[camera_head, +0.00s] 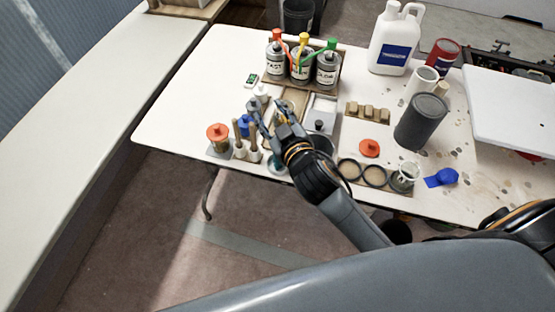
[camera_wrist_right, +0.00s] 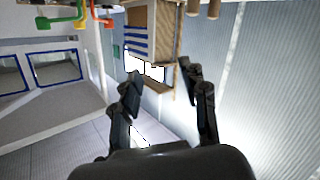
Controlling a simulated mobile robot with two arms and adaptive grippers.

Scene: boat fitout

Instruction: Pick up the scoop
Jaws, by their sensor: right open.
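A blue object that looks like the scoop (camera_head: 442,177) lies on the right part of the white table, right of a small clear jar. My right gripper (camera_head: 268,112) is over the left-middle of the table, well left of the blue scoop. Its fingers are apart and nothing shows between them; they also show in the right wrist view (camera_wrist_right: 165,88). The scoop cannot be made out in the right wrist view. My left gripper is not in view.
Pump cans (camera_head: 301,66) stand in a tray behind my right gripper. An orange-topped jar (camera_head: 218,136) and wooden-handled tools stand left of it. A grey cylinder (camera_head: 421,120), a white jug (camera_head: 393,40) and an orange lid (camera_head: 369,148) are to the right.

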